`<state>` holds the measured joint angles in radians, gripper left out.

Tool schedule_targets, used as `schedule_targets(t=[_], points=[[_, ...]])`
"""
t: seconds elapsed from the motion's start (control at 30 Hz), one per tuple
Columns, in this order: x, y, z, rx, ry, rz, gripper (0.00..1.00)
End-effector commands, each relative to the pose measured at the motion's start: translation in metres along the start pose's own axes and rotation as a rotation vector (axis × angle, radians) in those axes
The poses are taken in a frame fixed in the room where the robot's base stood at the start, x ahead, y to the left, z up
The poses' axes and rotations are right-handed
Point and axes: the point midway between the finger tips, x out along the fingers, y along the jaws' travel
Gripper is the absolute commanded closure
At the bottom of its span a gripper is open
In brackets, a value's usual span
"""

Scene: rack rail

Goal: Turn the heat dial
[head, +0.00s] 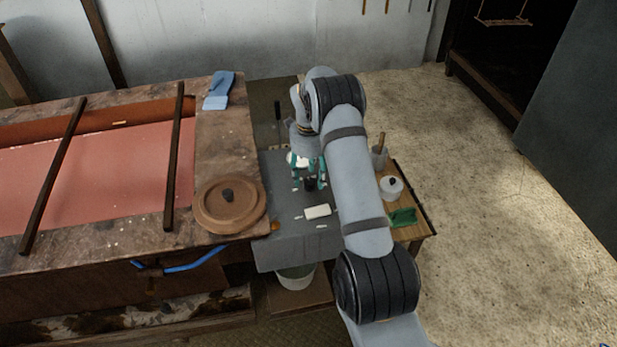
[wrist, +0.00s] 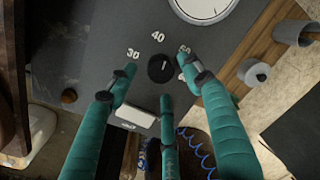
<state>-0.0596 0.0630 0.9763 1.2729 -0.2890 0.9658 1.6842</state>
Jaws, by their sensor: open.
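The heat dial (wrist: 160,69) is a round black knob on a grey panel (wrist: 110,45), with the numbers 30 and 40 and a partly covered third number around it. A small light mark on the knob points roughly up, right of the 40. In the head view the dial (head: 309,185) shows small and dark below my gripper (head: 308,171). My gripper, with three teal fingers, also shows in the wrist view (wrist: 160,80). It is open, with its fingertips spread around the knob to the left, right and below. I cannot tell whether they touch it.
A white round gauge (wrist: 203,7) sits above the dial, and a white plate (wrist: 136,112) below it. A wooden side shelf holds a lidded white pot (head: 391,189), a cup (head: 379,157) and a green object (head: 403,217). A round wooden lid (head: 212,211) lies left.

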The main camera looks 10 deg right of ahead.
Motion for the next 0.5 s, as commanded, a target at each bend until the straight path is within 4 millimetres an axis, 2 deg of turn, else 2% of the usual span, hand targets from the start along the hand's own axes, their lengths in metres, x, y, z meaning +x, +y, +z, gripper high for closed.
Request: schedule_targets(t=[0.2, 0.5], points=[[0.019, 0.0, 0.0, 0.0, 0.0, 0.0, 0.5], [0.021, -0.001, 0.001, 0.0, -0.001, -0.002, 0.5]])
